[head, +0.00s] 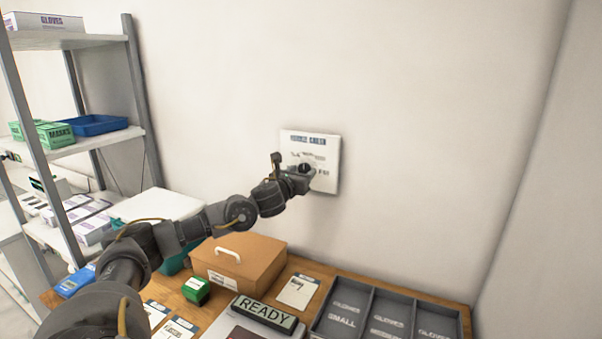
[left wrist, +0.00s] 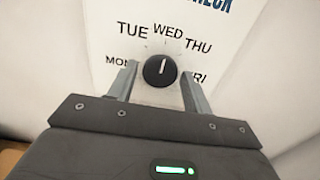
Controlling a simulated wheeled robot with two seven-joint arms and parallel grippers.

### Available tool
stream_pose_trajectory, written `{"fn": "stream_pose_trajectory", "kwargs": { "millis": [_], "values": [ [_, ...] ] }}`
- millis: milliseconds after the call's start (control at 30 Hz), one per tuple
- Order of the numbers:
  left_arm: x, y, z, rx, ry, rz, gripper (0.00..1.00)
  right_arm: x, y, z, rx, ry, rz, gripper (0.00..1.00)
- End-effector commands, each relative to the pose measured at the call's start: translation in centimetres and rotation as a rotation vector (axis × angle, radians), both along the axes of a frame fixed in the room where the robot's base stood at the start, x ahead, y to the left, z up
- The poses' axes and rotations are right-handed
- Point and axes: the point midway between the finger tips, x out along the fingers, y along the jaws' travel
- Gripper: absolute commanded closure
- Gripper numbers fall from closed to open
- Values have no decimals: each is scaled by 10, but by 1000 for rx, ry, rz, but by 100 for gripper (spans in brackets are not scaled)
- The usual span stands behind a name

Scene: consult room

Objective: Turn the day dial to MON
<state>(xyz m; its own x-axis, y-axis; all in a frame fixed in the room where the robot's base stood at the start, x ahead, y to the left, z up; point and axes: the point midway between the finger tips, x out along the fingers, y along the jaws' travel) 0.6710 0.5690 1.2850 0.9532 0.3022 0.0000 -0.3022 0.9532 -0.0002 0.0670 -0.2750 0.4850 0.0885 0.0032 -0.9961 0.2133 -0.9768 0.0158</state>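The day dial (left wrist: 159,71) is a round black knob with a white pointer line, on a white wall panel (head: 326,144). In the left wrist view the pointer line points up, toward WED, with a very slight lean. The labels MON, TUE, WED, THU and FRI arc around it, MON at the left partly covered by a finger. My left gripper (left wrist: 158,88) is open, its two fingers on either side of the dial with gaps between them and the knob. In the head view my left gripper (head: 305,170) is at the panel and covers part of it. My right gripper is out of view.
Below the panel, a wooden desk holds a brown box (head: 237,262) with a white handle, a READY sign (head: 264,313), a green block (head: 196,290) and a grey glove tray (head: 386,312). A shelf (head: 75,145) stands at left. The wall around the panel is clear.

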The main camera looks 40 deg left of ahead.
Motion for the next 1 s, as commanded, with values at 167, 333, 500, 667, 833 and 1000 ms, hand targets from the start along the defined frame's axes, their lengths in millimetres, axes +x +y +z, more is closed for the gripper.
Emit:
{"fn": "stream_pose_trajectory", "kwargs": {
  "millis": [167, 333, 500, 667, 833, 1000],
  "values": [
    [0, 0, 0, 0, 0, 0, 74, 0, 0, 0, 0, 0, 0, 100],
    [0, 0, 0, -2, -1, 1, 83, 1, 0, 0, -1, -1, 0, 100],
    [0, 0, -1, -28, -9, 1, 83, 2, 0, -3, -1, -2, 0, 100],
    [0, 0, -2, -96, -31, 1, 83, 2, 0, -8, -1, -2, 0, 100],
    [0, 0, -2, -219, -70, 1, 83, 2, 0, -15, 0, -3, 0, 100],
    [0, 0, -2, -371, -119, 0, 83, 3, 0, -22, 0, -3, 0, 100]
  ]
}}
